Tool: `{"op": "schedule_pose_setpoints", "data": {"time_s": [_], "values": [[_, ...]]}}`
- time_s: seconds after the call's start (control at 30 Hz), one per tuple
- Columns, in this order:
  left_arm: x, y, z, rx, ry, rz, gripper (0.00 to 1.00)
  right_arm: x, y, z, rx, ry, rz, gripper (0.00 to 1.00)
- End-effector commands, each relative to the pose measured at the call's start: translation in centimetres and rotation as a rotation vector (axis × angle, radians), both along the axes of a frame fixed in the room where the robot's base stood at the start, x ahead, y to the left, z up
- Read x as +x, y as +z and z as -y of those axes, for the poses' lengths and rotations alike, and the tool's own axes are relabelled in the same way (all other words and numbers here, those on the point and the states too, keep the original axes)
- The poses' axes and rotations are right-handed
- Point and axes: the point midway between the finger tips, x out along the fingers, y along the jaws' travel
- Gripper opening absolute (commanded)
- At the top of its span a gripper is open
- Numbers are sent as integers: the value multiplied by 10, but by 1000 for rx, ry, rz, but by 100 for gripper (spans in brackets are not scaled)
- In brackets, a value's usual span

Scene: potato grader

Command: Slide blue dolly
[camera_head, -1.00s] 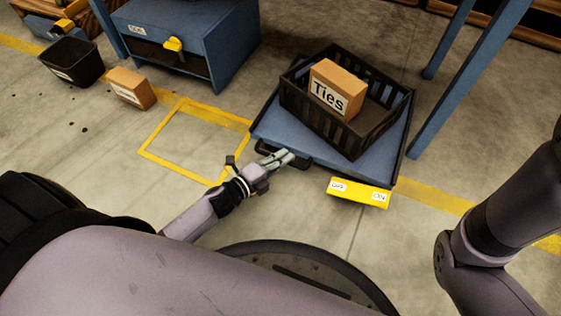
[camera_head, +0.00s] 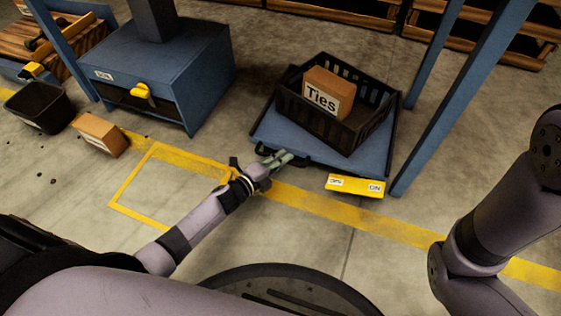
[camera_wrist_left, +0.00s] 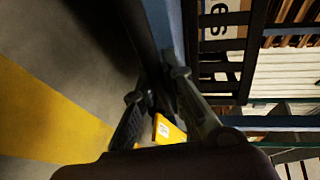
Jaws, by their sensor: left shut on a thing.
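The blue dolly (camera_head: 300,149) is a low blue platform with a dark left-side handle (camera_head: 300,166). It stands on the floor just beyond the yellow floor line, and carries a black slatted crate (camera_head: 365,132). A box marked "Ties" (camera_head: 328,92) sits in the crate. My left gripper (camera_head: 284,158) is shut on the dolly's handle at its near left edge. In the left wrist view, the fingers (camera_wrist_left: 160,100) close at the dark edge beside the blue platform; the exact contact is dark. My right arm shows at right, but its gripper is out of view.
A yellow block with labels (camera_head: 354,186) is at the dolly's near edge. A blue post (camera_head: 450,110) stands close to its right. A blue cabinet (camera_head: 165,75), a cardboard box (camera_head: 101,134) and a black bin (camera_head: 40,107) are left. The yellow-outlined floor square (camera_head: 165,190) is empty.

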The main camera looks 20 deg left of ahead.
Motion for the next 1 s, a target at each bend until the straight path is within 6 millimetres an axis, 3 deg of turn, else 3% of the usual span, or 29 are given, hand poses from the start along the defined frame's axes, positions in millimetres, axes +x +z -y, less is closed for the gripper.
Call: {"op": "schedule_pose_setpoints", "data": {"time_s": [0.37,0.4,0.5,1.0], "values": [[4,-1,-3,8,11,-1,0,0,-1,0,0,0,1,0],[5,-1,-3,8,11,-1,13,0,-1,0,0,0,1,0],[4,0,-3,7,10,0,19,0,-1,0,0,0,1,0],[4,2,0,2,5,4,20,0,0,0,1,-1,0,0]]}}
